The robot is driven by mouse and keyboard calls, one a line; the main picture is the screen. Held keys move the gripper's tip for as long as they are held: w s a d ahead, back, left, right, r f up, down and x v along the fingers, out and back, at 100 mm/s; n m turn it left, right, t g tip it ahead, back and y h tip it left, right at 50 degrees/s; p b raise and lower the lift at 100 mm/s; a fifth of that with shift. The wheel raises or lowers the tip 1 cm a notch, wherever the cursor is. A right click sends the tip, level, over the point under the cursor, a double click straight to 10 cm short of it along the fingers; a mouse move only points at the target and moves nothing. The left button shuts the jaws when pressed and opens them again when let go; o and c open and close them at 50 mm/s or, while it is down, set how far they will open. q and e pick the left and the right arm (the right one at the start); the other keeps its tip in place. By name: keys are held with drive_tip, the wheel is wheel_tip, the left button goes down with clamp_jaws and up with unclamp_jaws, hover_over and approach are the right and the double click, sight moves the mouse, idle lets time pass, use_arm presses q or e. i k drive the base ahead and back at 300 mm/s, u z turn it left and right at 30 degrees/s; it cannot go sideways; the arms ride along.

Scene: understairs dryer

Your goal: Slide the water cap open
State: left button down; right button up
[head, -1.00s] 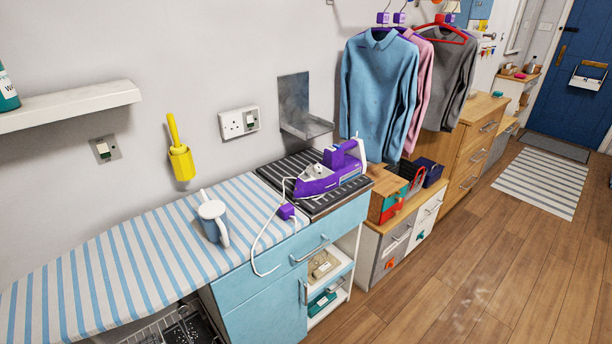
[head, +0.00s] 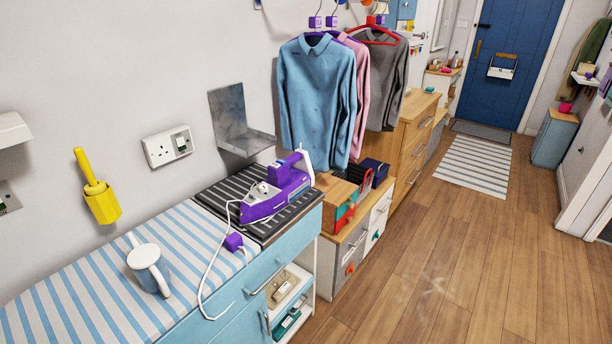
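A purple and white iron (head: 272,193) lies on a dark ribbed mat (head: 243,181) at the right end of the striped ironing surface. The water cap is too small to make out, so I cannot tell whether it is open or shut. A white cord with a purple plug (head: 234,241) runs from the iron down over the cabinet front. Neither of my grippers shows in the head view.
A white and blue jug (head: 149,268) stands on the striped surface (head: 80,301). A metal bracket (head: 236,121) and a socket (head: 167,147) are on the wall behind. Shirts (head: 317,98) hang beyond the iron. The wooden floor (head: 440,240) at right is clear.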

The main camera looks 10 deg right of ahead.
sight(251, 198)
drive_tip(key=z, duration=0.7)
drive_tip(key=i, duration=0.65)
drive_tip(key=z, duration=0.4)
